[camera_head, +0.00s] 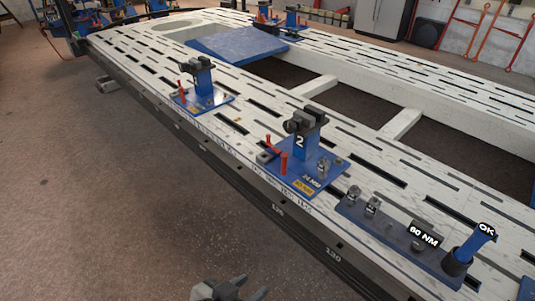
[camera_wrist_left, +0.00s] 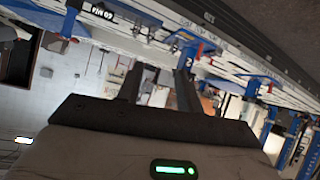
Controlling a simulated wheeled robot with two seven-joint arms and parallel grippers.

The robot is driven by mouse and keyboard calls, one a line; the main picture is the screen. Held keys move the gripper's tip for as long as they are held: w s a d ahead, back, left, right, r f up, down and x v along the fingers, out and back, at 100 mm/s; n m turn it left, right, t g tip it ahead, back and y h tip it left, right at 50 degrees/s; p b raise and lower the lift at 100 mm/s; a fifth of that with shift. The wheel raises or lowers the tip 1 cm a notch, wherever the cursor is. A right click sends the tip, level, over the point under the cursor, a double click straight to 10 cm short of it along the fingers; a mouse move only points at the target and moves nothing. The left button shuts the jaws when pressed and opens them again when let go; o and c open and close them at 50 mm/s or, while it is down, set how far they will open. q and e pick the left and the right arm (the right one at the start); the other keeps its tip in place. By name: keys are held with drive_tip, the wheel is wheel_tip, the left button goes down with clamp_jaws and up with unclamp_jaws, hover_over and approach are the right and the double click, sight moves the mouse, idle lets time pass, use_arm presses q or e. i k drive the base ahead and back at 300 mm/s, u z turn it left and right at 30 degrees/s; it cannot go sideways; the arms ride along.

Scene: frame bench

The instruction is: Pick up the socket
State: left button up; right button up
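Small metallic sockets stand in the head view: one (camera_head: 353,193) and another (camera_head: 372,206) at the left end of a dark blue tray (camera_head: 392,232). A similar small metal piece (camera_head: 323,167) stands on the blue base plate of the stand marked 2 (camera_head: 301,141). Which one is the task's socket I cannot tell. My left gripper (camera_head: 252,285) is at the bottom edge of the head view, in front of the bench and apart from the sockets. In the left wrist view its two fingers (camera_wrist_left: 158,78) are spread with nothing between them. My right gripper is not in view.
The tray also carries an "80 NM" label (camera_head: 424,233) and a blue-and-black tool marked OK (camera_head: 470,250). Another blue clamp stand (camera_head: 201,87) is farther left on the slotted white frame bench (camera_head: 250,125). Open floor (camera_head: 120,210) lies before the bench.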

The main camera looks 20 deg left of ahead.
sight(323, 165)
drive_tip(key=u, duration=0.7)
drive_tip(key=i, duration=1.55)
drive_tip(key=u, duration=0.05)
